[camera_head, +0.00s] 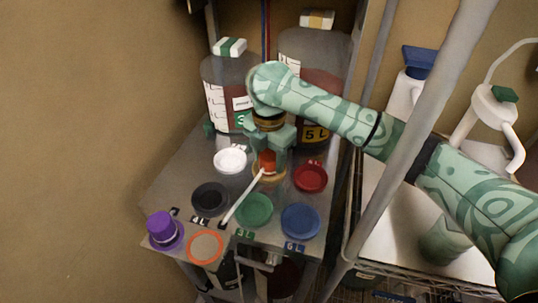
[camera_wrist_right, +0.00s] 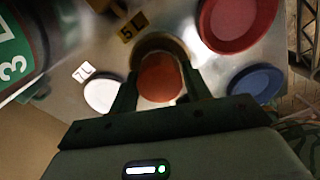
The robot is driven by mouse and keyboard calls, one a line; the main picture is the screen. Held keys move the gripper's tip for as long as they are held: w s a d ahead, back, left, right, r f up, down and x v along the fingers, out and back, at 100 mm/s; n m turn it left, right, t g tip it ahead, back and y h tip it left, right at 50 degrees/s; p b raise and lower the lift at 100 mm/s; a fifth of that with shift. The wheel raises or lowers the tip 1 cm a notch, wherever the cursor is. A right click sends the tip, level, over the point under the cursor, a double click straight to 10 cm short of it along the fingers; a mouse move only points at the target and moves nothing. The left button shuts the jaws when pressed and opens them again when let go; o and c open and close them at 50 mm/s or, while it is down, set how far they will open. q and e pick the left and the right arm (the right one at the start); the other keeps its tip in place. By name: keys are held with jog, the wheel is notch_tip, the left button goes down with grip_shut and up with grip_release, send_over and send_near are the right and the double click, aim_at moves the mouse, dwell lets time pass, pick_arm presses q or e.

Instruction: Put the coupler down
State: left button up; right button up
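The coupler (camera_head: 267,160) looks like a short orange-red piece with a thin white rod slanting from it toward the front left. My right gripper (camera_head: 269,158) points down with its fingers on either side of the coupler. In the right wrist view, the coupler's round orange face (camera_wrist_right: 160,80) sits between the two fingertips (camera_wrist_right: 160,72), which appear to touch its sides. A tan-brown round dish (camera_head: 269,176) is directly below it; it shows as a brown rim in the wrist view (camera_wrist_right: 158,44). Whether the coupler touches the dish is unclear. My left gripper is out of view.
On the metal shelf are white (camera_head: 230,160), black (camera_head: 210,199), green (camera_head: 254,209), blue (camera_head: 300,221) and red (camera_head: 310,178) dishes. Two large bottles (camera_head: 226,90) (camera_head: 311,85) stand behind. A purple-capped item (camera_head: 163,230) and an orange-rimmed disc (camera_head: 205,247) are at the front left.

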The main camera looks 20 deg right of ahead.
aim_at(269, 154)
jog(key=shift+o, duration=1.2)
jog(key=shift+r, duration=0.1)
notch_tip(269, 154, up, 12)
jog(key=p, duration=0.5)
jog(key=shift+p, duration=0.4)
